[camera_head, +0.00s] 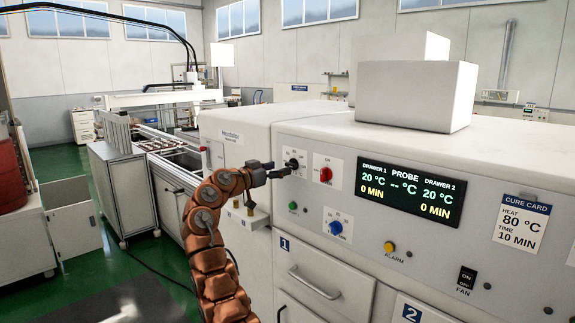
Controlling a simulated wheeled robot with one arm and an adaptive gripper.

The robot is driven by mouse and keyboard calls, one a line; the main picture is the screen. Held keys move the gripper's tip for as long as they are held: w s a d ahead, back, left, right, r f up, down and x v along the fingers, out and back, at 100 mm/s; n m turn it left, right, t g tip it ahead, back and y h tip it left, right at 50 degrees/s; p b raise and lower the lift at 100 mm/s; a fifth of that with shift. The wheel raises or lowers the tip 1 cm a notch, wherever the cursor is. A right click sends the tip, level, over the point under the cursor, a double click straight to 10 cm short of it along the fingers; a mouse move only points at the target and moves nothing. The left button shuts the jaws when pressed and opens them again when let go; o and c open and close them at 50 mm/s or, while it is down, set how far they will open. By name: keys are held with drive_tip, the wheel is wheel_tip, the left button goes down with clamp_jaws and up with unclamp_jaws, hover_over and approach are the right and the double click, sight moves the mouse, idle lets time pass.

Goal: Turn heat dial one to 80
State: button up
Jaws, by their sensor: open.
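My gripper (281,169) is open at the left end of the oven's front panel. The dial labels are too small to read, so I cannot tell which is heat dial one. The display (410,193) reads 20 °C and 0 MIN for both drawers.
A cure card (520,225) reads heat 80 °C, time 10 min. A green button (293,206), a yellow alarm button (389,247) and a fan switch (466,280) sit on the panel. Drawer 1 (322,280) is shut below. A white box (415,95) stands on top.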

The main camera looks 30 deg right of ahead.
sight(288, 165)
drive_tip(key=shift+p+x, duration=0.65)
drive_tip(key=shift+x, duration=1.75)
drive_tip(key=shift+c, duration=0.4)
drive_tip(key=c, duration=1.1)
drive_tip(key=shift+o, duration=0.2)
